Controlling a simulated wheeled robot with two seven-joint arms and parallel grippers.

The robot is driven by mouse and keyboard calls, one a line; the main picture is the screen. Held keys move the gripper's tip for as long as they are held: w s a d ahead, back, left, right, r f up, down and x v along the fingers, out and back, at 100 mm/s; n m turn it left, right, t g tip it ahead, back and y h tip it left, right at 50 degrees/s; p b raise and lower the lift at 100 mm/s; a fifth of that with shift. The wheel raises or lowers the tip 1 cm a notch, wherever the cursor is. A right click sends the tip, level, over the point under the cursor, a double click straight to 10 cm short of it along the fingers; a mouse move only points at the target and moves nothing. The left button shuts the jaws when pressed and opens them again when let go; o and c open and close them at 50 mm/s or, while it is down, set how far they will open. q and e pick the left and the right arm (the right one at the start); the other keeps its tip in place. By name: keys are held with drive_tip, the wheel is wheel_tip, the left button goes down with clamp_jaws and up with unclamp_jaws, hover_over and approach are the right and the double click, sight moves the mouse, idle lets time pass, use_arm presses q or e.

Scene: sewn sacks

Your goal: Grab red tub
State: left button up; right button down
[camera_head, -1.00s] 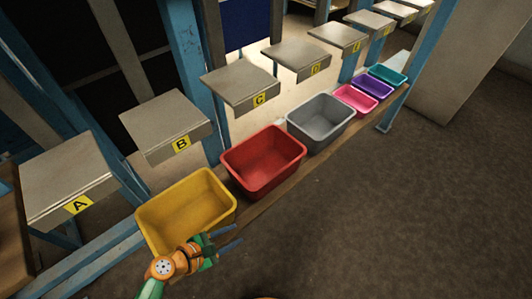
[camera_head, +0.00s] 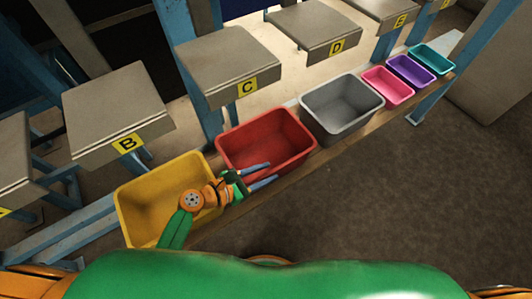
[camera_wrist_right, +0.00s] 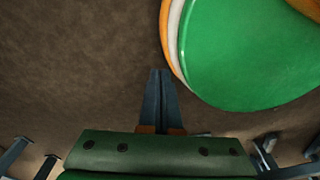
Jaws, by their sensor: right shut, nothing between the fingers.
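The red tub (camera_head: 265,132) stands empty on a wooden ledge between the yellow and grey tubs in the head view. My left gripper (camera_head: 272,171) is open, with a gap between its two blue-grey fingers. The fingers overlap the near, lower rim of the red tub in the picture; I cannot tell whether they touch it. The left wrist is over the right part of the yellow tub. My right gripper (camera_wrist_right: 160,73) is shut and empty in the right wrist view, over bare brown floor. The red tub does not show there.
The yellow tub (camera_head: 146,206) is left of the red one and the grey tub (camera_head: 342,105) right of it. Pink (camera_head: 388,88), purple (camera_head: 411,71) and teal (camera_head: 432,59) tubs follow. Lettered grey platforms (camera_head: 228,60) stand behind. The floor (camera_head: 400,190) in front is clear.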

use_arm(q)
drive_tip(key=shift+x, duration=0.95)
drive_tip(key=shift+a, duration=0.1)
clamp_jaws()
idle(0.5)
